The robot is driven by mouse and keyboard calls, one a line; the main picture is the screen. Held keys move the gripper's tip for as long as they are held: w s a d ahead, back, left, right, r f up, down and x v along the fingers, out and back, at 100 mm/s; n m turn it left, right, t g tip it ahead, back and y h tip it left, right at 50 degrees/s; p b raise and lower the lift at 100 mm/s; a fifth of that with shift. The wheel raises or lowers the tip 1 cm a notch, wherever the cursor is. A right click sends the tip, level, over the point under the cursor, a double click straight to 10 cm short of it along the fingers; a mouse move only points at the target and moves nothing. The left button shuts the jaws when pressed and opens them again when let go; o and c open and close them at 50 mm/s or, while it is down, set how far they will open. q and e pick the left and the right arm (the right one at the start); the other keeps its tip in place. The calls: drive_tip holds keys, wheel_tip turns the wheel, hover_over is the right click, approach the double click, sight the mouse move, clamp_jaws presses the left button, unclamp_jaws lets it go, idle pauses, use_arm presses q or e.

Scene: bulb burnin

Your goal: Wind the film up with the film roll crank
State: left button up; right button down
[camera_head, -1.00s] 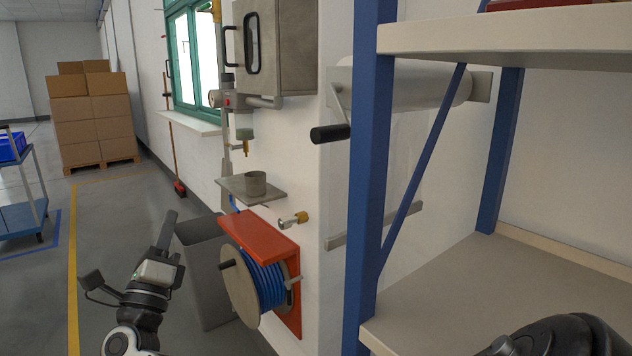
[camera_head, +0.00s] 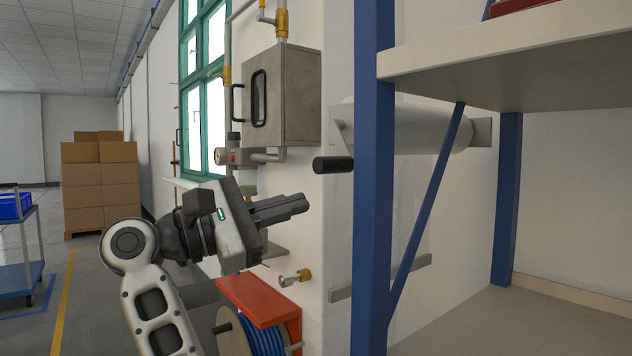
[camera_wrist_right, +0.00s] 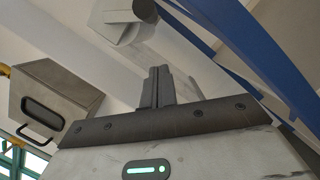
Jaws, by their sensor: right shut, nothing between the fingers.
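The film roll (camera_head: 407,127) is a pale cylinder on the wall, partly hidden behind a blue shelf post. Its crank has a black handle (camera_head: 333,164) that sticks out to the left of the post; most of the crank arm is hidden. My right gripper (camera_head: 304,203) is shut and empty. In the head view it appears below and left of the handle, apart from it. In the right wrist view the shut fingers (camera_wrist_right: 158,70) point up, and the dark handle (camera_wrist_right: 145,10) shows beyond them at the top edge. My left gripper is out of view.
The blue shelf post (camera_head: 371,200) and brace (camera_head: 428,200) stand close right of the handle. A grey cabinet (camera_head: 300,100) and pipes are on the wall at left. A red hose-reel bracket (camera_head: 262,300) and small tap (camera_head: 296,278) sit below.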

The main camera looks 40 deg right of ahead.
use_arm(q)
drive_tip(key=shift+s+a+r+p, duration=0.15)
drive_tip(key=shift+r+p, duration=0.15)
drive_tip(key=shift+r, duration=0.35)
use_arm(e)
drive_tip(key=s+d+r, duration=0.2)
drive_tip(key=s+r, duration=0.1)
drive_tip(key=shift+s+r, duration=0.15)
drive_tip(key=shift+r, duration=0.1)
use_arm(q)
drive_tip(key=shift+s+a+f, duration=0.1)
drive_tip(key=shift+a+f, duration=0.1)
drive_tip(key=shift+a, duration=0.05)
use_arm(e)
drive_tip(key=shift+s, duration=0.1)
